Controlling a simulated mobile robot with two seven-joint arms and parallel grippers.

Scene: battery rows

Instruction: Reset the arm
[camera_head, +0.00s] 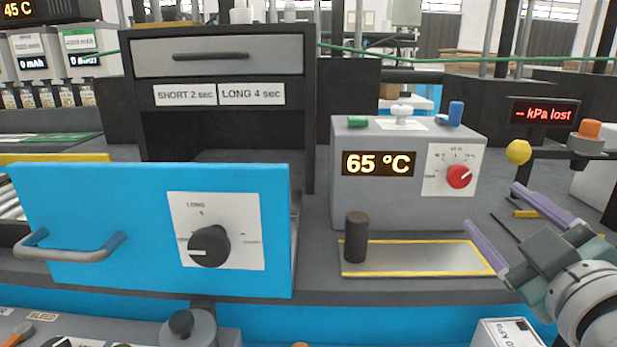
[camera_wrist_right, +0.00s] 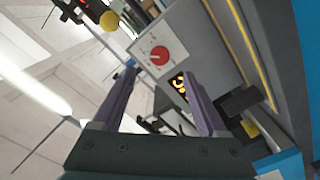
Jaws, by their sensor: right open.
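My right gripper (camera_head: 503,222) is at the right of the head view, in front of the grey box with the 65 °C display. Its two purple fingers are spread apart with nothing between them. In the right wrist view the open fingers (camera_wrist_right: 158,80) point toward the grey box (camera_wrist_right: 212,50) and its red knob (camera_wrist_right: 159,56). The gripper appears apart from the knob. My left gripper does not show in either view.
A dark cylinder (camera_head: 356,237) stands on a yellow-edged plate (camera_head: 420,262) before the grey box. A blue panel (camera_head: 140,225) with a black knob (camera_head: 210,246) and handle is at left. A yellow ball (camera_head: 518,152) and "kPa lost" display (camera_head: 545,113) are at right.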

